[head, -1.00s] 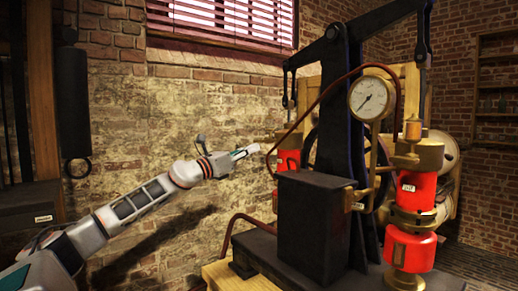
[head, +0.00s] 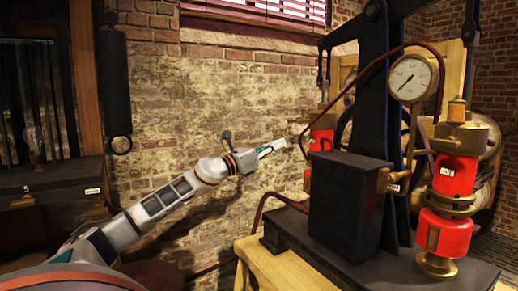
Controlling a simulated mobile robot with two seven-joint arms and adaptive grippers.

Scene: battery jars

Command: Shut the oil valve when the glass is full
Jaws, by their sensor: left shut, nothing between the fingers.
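A machine with a black upright frame (head: 370,85) stands at the right, with a red cylinder (head: 455,177) on its right side and another red cylinder (head: 320,140) behind it at the left. Brass fittings (head: 461,135) sit on top of the right cylinder, but I cannot tell whether one is the oil valve. I cannot make out an oil glass or its level on the machine. My left gripper (head: 280,146) is shut and empty, in front of the brick wall and just left of the rear red cylinder in the picture. My right gripper is not in view.
A round white gauge (head: 411,78) is mounted on the machine. A dark case (head: 50,185) with a clear glass object (head: 35,145) stands at the far left.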

